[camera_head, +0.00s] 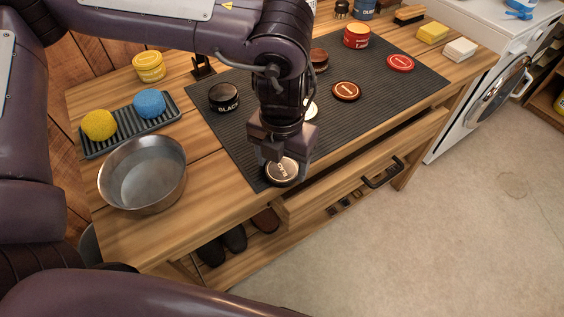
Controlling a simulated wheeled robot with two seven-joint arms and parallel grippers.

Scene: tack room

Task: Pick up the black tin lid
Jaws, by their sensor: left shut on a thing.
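The black tin lid (281,174) is a round black disc with a pale lettered centre, at the front edge of the dark ribbed mat (398,97). My left gripper (283,158) comes down over it from above and is shut on it, with the fingers at its sides. I cannot tell whether the lid touches the mat. The black tin (225,98), lettered in white, stands on the mat to the left of my left arm. My right gripper is not in view.
A metal bowl (117,193) stands at the front left, below a tray (95,152) with yellow and blue sponges. A red tin (356,36), a brown lid (346,92) and a red lid (400,64) are on the mat. An open drawer (335,190) juts out at the front.

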